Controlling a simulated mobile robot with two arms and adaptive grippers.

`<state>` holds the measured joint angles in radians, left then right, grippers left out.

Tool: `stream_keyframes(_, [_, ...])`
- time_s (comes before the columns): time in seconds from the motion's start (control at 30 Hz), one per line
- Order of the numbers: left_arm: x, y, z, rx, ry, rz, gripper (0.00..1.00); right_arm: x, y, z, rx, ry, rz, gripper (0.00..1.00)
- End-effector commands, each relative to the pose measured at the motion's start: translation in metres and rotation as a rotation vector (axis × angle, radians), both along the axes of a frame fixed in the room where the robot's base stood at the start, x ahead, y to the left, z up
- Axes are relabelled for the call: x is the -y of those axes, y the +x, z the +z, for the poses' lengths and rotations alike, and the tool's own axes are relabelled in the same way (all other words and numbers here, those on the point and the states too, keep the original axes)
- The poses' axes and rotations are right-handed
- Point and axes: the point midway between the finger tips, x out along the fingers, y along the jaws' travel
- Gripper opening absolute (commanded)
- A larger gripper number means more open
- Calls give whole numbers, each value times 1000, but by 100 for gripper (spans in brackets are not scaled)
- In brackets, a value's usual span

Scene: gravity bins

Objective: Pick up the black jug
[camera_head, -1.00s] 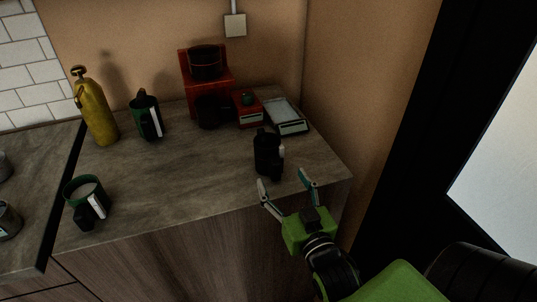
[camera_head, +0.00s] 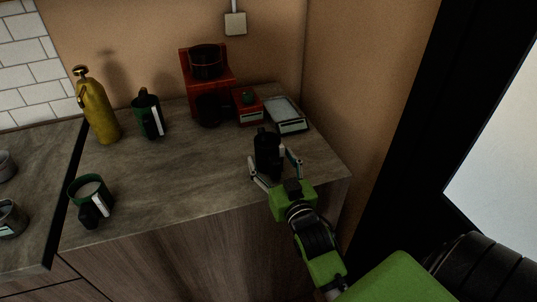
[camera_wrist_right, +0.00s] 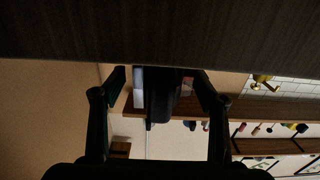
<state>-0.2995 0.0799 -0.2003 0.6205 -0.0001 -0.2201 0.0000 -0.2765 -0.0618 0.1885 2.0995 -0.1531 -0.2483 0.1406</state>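The black jug (camera_head: 266,148) stands upright on the counter, near its front right part. In the right wrist view the jug (camera_wrist_right: 159,98) shows dark in the middle, with a pale strip along its left side. My right gripper (camera_head: 274,169) reaches in from the front right, with one finger on each side of the jug. In the right wrist view the two fingers (camera_wrist_right: 160,82) are spread, and gaps show between them and the jug. The lower part of the jug is partly hidden by the gripper in the head view. My left gripper is not in view.
A red coffee machine (camera_head: 189,77), a small red device (camera_head: 250,117) and a flat scale (camera_head: 287,115) stand behind the jug. A green jug (camera_head: 148,117), a yellow bottle (camera_head: 97,110) and a green-rimmed cup (camera_head: 91,196) are to the left. The counter (camera_head: 190,170) left of the jug is clear.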

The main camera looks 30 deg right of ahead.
Motion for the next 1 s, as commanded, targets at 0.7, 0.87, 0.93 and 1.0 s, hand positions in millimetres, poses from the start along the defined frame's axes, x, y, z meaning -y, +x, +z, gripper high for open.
stream_keyframes(0.7, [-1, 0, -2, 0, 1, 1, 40, 0, 0, 16, 6, 0, 1, 0])
stream_keyframes(0.87, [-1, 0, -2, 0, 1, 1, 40, -3, -11, 46, 5, 0, 0, 0])
stream_keyframes(0.93, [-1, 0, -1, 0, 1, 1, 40, -6, -25, 62, 6, -1, 1, 0])
stream_keyframes(1.0, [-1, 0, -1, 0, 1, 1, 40, -10, -40, 81, 7, -1, 1, 0])
